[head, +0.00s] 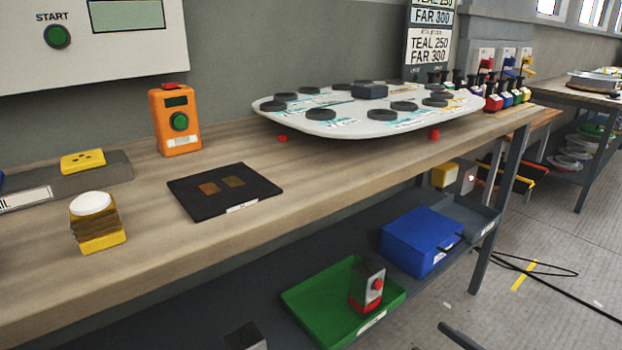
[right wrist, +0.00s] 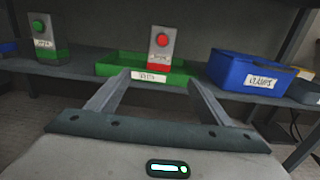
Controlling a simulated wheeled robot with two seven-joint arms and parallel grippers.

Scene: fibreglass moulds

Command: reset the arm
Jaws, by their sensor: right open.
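My right gripper (right wrist: 158,84) is open and empty in the right wrist view, its two fingers spread apart and pointing toward the lower shelf. Beyond the fingers is a green tray (right wrist: 118,65) with a grey block with a red button and red base (right wrist: 159,48) in it. The same green tray (head: 300,304) and red-based block (head: 367,287) show in the head view, on the shelf under the bench. I cannot tell whether the fingers touch the tray's front. My left gripper is not in view.
A blue bin (right wrist: 243,78) stands right of the tray; a green-based grey block (right wrist: 46,38) stands left. Above, the wooden bench (head: 330,185) carries a black mat (head: 222,190), an orange device (head: 174,120) and a white board with dark discs (head: 360,128).

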